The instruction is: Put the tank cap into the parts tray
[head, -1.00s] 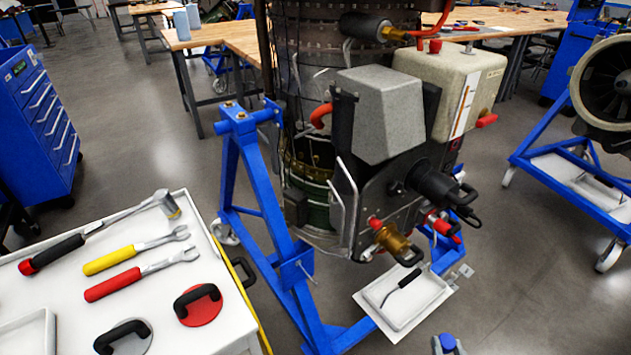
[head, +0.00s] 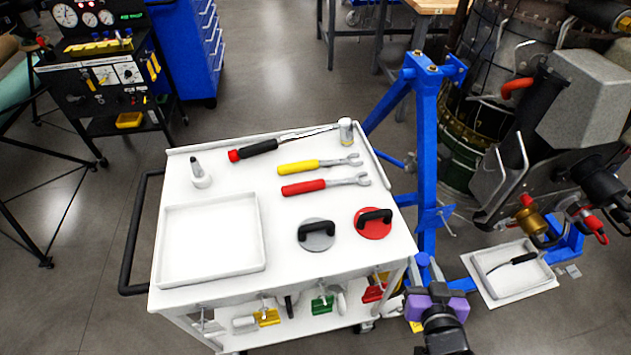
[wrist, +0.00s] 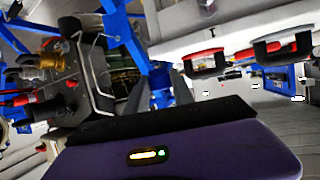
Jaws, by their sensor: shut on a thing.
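My gripper (head: 428,280), with a purple body, is at the lower right of the head view, just off the cart's right front corner. It is shut on a small blue piece (head: 424,262) that I take to be the tank cap; the fingers hide part of it. An empty, shallow white tray (head: 210,240), which looks like the parts tray, lies on the left of the cart top, well left of my gripper.
The white cart (head: 285,270) also holds wrenches, a long black-handled tool, a small white bottle, and red (head: 373,228) and grey (head: 316,239) discs with black handles. The blue turbine stand (head: 425,150) rises close behind my gripper. Another white tray (head: 490,285) holds a black-handled tool.

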